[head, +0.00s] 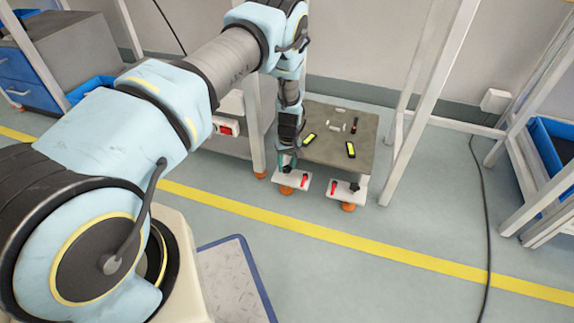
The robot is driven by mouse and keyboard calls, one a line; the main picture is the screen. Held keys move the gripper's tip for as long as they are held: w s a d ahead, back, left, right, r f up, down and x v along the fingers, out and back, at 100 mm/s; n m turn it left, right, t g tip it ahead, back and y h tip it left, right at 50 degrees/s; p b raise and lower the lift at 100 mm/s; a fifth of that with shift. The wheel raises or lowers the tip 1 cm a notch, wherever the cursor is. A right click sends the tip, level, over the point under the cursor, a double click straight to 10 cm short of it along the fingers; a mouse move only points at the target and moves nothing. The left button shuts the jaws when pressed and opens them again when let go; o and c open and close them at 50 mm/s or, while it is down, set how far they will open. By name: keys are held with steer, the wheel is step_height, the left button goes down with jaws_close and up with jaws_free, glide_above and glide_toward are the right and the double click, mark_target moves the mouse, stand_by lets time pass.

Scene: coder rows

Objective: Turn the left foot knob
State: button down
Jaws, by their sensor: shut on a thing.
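The left foot knob (287,170) is a small dark knob on a white plate (292,182), at the low front left of a grey-topped unit. A red lever (304,181) stands beside it on the plate, and an orange foot (286,190) shows under it. My gripper (287,162) reaches down from above and is shut on the left foot knob, partly hiding it. The right foot's dark knob (354,186) sits on a second white plate (345,194) with its own red lever (334,187) and orange foot (348,207).
The unit's grey top (365,130) carries yellow-and-black pieces and small light parts. A white frame post (425,95) rises to the right. A bench with a red switch box (226,126) stands to the left. The floor in front, crossed by a yellow line (330,236), is clear.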

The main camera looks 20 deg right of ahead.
mark_target(289, 168)
steer(key=shift+d+r, duration=0.15)
steer(key=shift+d, duration=0.05)
steer(key=c, duration=0.8)
jaws_free()
steer(key=shift+o, duration=0.6)
steer(key=shift+a, duration=0.1)
step_height(289, 168, up, 11)
steer(key=p, duration=0.3)
steer(key=shift+s, duration=0.15)
